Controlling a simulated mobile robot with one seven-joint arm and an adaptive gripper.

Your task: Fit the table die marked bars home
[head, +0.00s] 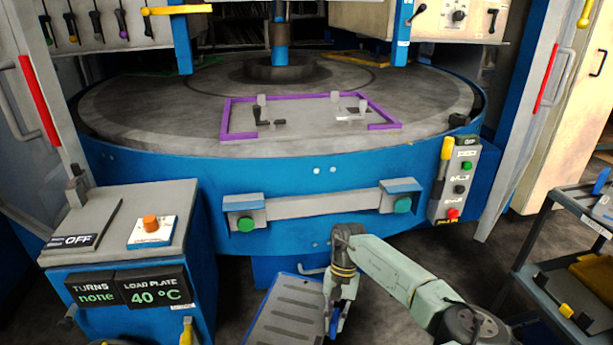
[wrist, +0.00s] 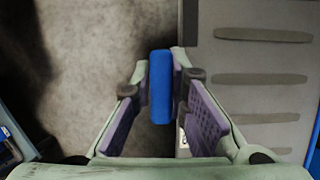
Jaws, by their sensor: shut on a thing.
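My gripper (head: 335,315) hangs low in front of the round table, pointing down. It is shut on a blue block-like piece (wrist: 160,88), which stands between the pads in the wrist view. The piece's lower part and any mark on it are hidden, so I cannot tell whether it belongs to a die. The round grey table (head: 160,115) carries a purple frame (head: 227,118) with a gap at its front, around a grey plate with small dark and clear fittings. I cannot read a bars mark anywhere.
A grey slotted panel (head: 285,312) with a blue edge lies beside my gripper, also in the wrist view (wrist: 260,110). A console (head: 120,230) reading OFF, none and 40 °C stands left. A button box (head: 455,185) is right of the table. A shelved cart (head: 560,250) stands far right.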

